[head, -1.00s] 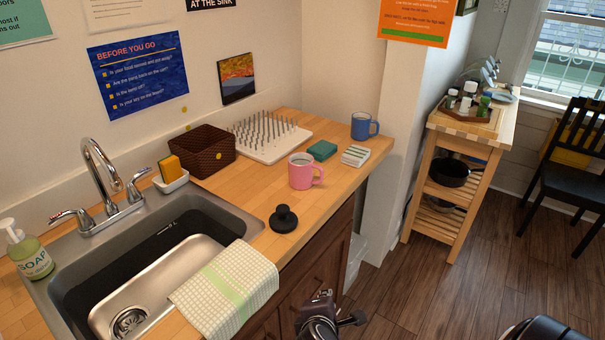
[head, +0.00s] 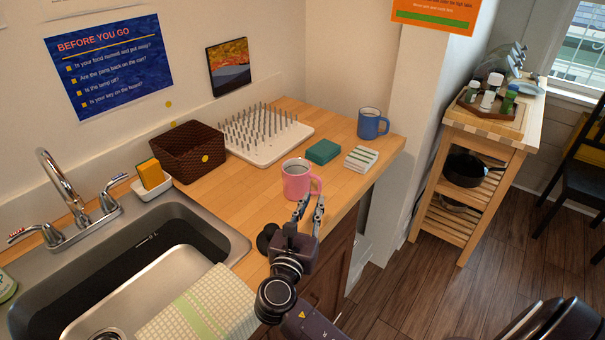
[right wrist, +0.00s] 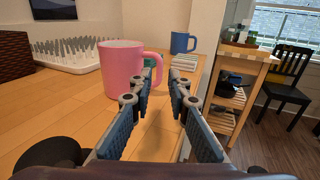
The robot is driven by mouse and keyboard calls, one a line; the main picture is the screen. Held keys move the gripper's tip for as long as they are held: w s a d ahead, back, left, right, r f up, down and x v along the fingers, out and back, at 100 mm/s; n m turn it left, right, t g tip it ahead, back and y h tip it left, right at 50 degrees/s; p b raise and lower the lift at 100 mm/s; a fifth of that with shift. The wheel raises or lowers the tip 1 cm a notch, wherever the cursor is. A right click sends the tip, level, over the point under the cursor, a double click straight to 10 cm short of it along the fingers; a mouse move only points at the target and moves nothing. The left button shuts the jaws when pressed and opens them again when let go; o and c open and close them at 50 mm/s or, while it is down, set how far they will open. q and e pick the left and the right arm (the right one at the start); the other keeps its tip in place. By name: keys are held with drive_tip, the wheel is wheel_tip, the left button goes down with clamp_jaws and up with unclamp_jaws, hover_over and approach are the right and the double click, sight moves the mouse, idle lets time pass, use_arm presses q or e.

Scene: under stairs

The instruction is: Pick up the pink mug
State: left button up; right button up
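The pink mug (head: 296,180) stands upright on the wooden counter (head: 245,200), its handle pointing right. It also shows in the right wrist view (right wrist: 121,70), left of centre, with its handle just beyond my fingertips. My right gripper (head: 310,205) is at the counter's front edge, close to the handle side of the mug. Its two fingers (right wrist: 160,90) are apart with nothing between them; the handle shows ahead of the left finger. I cannot tell whether a finger touches the handle. My left gripper is not in view.
A blue mug (head: 372,124), green sponge (head: 323,151), striped stack (head: 361,158), drying rack (head: 268,135) and brown basket (head: 187,150) stand behind the mug. A black stopper (head: 266,237) lies left of my gripper. The sink (head: 160,250) is at left, a wooden cart (head: 470,190) at right.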

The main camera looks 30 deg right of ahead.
sight(319, 186)
drive_tip(key=shift+w+d+r, duration=0.25)
drive_tip(key=shift+w, duration=0.05)
drive_tip(key=shift+w+d+p, duration=0.3)
drive_tip(key=shift+w+d, duration=0.2)
drive_tip(key=shift+d, duration=0.05)
drive_tip(key=w+d, duration=0.1)
drive_tip(key=w+d+f+p, duration=0.1)
drive_tip(key=shift+w+d, duration=0.3)
drive_tip(key=shift+d, duration=0.05)
drive_tip(key=shift+w+d+f, duration=0.1)
drive_tip(key=shift+w+d, duration=0.15)
clamp_jaws()
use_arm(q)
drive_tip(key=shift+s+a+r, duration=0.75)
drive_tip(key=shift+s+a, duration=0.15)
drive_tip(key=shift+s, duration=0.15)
use_arm(e)
drive_tip(key=shift+w, duration=0.1)
